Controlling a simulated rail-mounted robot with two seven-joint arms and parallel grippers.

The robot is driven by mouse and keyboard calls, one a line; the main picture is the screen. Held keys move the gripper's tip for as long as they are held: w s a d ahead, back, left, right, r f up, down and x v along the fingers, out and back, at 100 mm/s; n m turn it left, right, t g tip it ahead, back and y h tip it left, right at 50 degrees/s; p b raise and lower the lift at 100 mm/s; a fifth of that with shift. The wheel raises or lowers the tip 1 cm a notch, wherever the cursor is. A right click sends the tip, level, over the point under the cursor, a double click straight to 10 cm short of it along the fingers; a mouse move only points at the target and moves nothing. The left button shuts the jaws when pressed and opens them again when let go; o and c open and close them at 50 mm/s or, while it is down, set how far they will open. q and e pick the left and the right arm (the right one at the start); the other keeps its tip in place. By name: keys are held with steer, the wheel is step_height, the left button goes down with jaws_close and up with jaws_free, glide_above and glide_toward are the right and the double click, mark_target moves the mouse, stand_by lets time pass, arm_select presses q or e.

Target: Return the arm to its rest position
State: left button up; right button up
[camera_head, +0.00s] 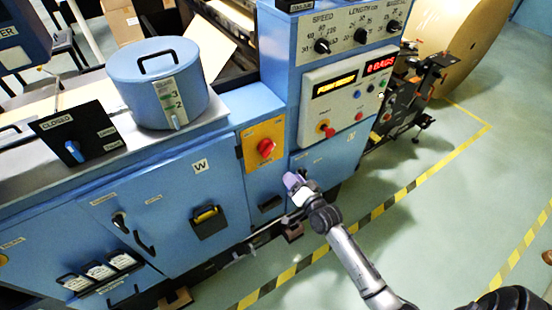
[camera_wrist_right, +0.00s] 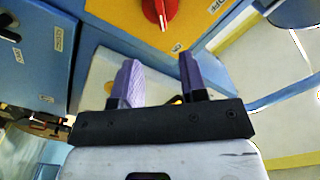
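My right gripper (camera_head: 293,182) is in front of the blue machine, just below the yellow panel with the red rotary switch (camera_head: 266,147). Its arm reaches up and left from the lower right corner of the head view. In the right wrist view the two purple fingers of this gripper (camera_wrist_right: 159,72) stand apart with an empty gap between them, so it is open and holds nothing. The red switch also shows above the fingers in the wrist view (camera_wrist_right: 161,10); the fingers look apart from it. My left gripper is not in view.
The blue machine (camera_head: 165,219) fills the left and centre, with a round blue tank (camera_head: 158,82) on top and a control panel (camera_head: 347,87) above. A large kraft roll (camera_head: 462,38) stands at the back right. Green floor with yellow-black tape (camera_head: 377,211) is open at right.

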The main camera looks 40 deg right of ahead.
step_height(320, 180, down, 5)
steer(key=s+a+n+g+y, duration=0.1)
steer(key=a+n+g+y, duration=0.1)
steer(key=n+g, duration=0.2)
steer(key=s+a+r+n+g, duration=0.2)
steer(key=s+a+n+g, duration=0.3)
steer(key=s, duration=0.4)
steer(key=s+a+r+n+g, duration=0.2)
steer(key=s+a+n+g, duration=0.1)
steer(key=s+a, duration=0.55)
steer(key=s+a+f+g, duration=0.2)
steer(key=s+f, duration=0.2)
steer(key=s, duration=0.7)
step_height(320, 180, up, 22)
steer(key=p, duration=2.2)
steer(key=shift+s+d+n+y, duration=0.15)
steer(key=shift+d+n+y, duration=0.05)
steer(key=shift+n+y, duration=0.2)
